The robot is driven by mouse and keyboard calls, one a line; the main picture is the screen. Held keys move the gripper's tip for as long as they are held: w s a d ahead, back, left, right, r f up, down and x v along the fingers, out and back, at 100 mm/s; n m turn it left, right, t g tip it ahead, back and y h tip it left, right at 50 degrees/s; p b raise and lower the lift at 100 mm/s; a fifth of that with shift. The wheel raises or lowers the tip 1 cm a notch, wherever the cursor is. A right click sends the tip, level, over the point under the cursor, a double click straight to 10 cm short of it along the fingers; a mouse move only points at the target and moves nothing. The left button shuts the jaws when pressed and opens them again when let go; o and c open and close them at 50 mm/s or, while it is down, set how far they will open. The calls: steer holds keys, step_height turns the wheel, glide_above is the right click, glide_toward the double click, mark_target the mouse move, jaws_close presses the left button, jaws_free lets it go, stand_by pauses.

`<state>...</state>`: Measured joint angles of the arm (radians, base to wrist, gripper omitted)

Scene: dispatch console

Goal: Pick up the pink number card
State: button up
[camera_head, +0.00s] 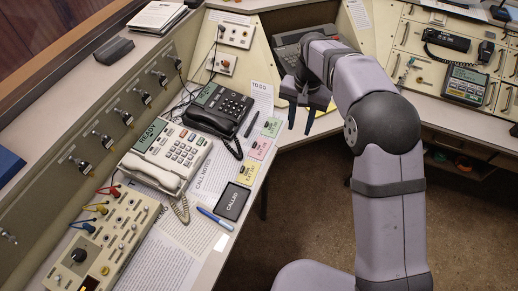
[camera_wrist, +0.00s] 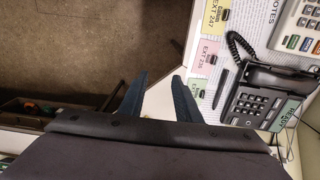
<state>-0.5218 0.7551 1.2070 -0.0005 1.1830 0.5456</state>
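The pink number card (camera_head: 259,148) lies flat on the white papers of the desk, between a green card (camera_head: 271,127) and a yellow card (camera_head: 248,172). In the wrist view the pink card (camera_wrist: 207,52) shows at upper right with "EXT" lettering, beyond my fingertips. My gripper (camera_head: 302,117) is up over the desk's inner corner, to the right of the cards and apart from them. In the wrist view its two dark fingers (camera_wrist: 158,80) are spread with nothing between them.
A black phone (camera_head: 218,108) and a white phone (camera_head: 165,155) stand left of the cards. A pen (camera_head: 251,124), a blue marker (camera_head: 214,218) and a black "CALLED" tray (camera_head: 233,202) lie close by. The desk edge runs just right of the cards, with open floor beyond.

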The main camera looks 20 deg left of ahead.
steer(key=b, duration=0.1)
glide_above(255, 143)
step_height(255, 143, down, 5)
steer(key=shift+s+f, duration=0.1)
steer(key=shift+f, duration=0.1)
steer(key=shift+f+p, duration=1.05)
steer(key=shift+f, duration=2.6)
jaws_close()
